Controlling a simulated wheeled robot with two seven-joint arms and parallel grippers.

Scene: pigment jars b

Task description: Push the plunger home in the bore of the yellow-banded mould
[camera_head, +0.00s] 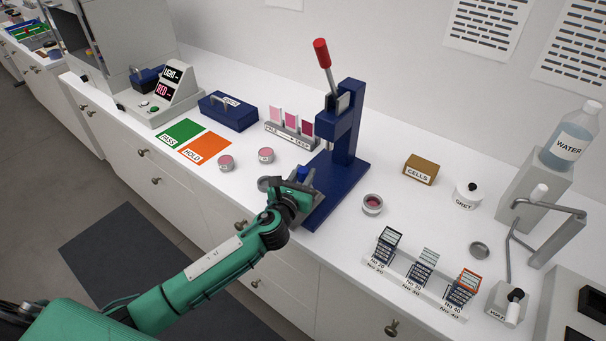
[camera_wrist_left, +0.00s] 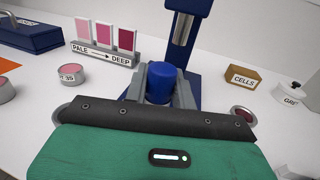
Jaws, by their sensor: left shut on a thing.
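My left gripper (camera_head: 302,184) is at the front of the blue press, over its base. In the left wrist view its two grey fingers (camera_wrist_left: 160,88) are shut on a blue cylinder (camera_wrist_left: 160,82), which looks like the plunger and stands roughly upright. The blue top (camera_head: 302,173) also shows just above the gripper in the head view. The plunger's lower end is hidden by my gripper. No yellow-banded mould can be made out, so I cannot tell whether the plunger is in a bore. My right gripper is not in view.
The press (camera_head: 345,130) has a red-ended lever (camera_head: 322,53) raised behind the gripper. A pink jar (camera_head: 372,204) stands to its right, two more to its left. A shade-card stand (camera_head: 291,133) is behind left. A CELLS box (camera_head: 421,170) and sieve rack (camera_head: 416,285) stand right.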

